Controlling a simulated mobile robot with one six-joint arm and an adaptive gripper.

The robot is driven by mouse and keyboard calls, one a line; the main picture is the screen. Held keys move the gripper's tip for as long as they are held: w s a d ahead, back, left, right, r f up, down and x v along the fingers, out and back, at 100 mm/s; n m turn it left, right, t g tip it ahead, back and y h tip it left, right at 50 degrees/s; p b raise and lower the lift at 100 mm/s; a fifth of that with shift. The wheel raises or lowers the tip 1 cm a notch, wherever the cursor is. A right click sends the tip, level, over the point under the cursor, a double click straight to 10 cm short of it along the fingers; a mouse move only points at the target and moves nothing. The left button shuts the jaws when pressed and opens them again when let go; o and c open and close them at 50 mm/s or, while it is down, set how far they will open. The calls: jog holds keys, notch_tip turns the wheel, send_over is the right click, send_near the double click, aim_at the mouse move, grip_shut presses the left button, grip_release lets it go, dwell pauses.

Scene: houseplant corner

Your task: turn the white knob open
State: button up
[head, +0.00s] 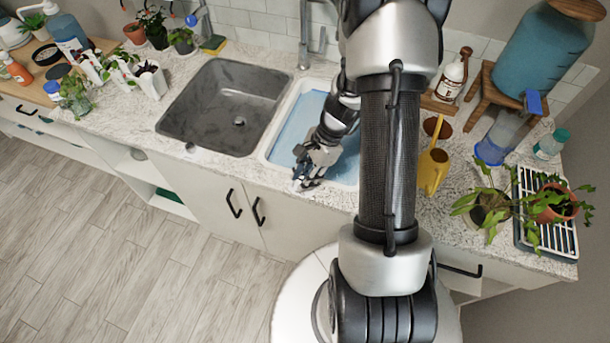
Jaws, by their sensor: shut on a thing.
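My gripper (305,181) is over the front edge of the counter, at the near rim of the water-filled white basin (268,150). It points down and its fingers are shut on a small pale thing at the tips, which I take to be the white knob (297,187). The fingers hide most of it, so its turned position cannot be told. The blue water (304,125) lies in the basin behind the gripper.
A yellow watering can (433,170), potted plants (556,203) and a large blue jar (540,48) stand right. Cabinet handles (258,211) stick out below.

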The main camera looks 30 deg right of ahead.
jog(key=shift+n, duration=0.3)
jog(key=n+p, duration=0.1)
jog(key=n+g+p, duration=0.1)
jog(key=n, duration=0.1)
jog(key=shift+w+r+g, duration=0.1)
jog(key=shift+w+g, duration=0.05)
jog(key=shift+g, duration=0.15)
jog(key=n, duration=0.2)
jog(key=n+g+h+p, duration=0.1)
jog(key=n, duration=0.2)
jog(key=shift+w+g, duration=0.1)
jog(key=shift+g, duration=0.2)
jog(key=n, duration=0.2)
jog(key=n+g+h, duration=0.1)
jog(key=n, duration=0.1)
jog(key=shift+w+a+n, duration=0.1)
jog(key=shift+a+n, duration=0.05)
jog(key=shift+n, duration=0.15)
jog(key=n+h, duration=0.1)
jog(key=n, duration=0.1)
jog(key=n+h+p, duration=0.1)
jog(key=n, duration=0.1)
jog(key=shift+a+n+g, duration=0.1)
jog(key=shift+n+g, duration=0.2)
jog(key=shift+g, duration=0.1)
jog(key=o, duration=1.1)
jog(key=shift+c, duration=0.2)
jog(key=v, duration=1.2)
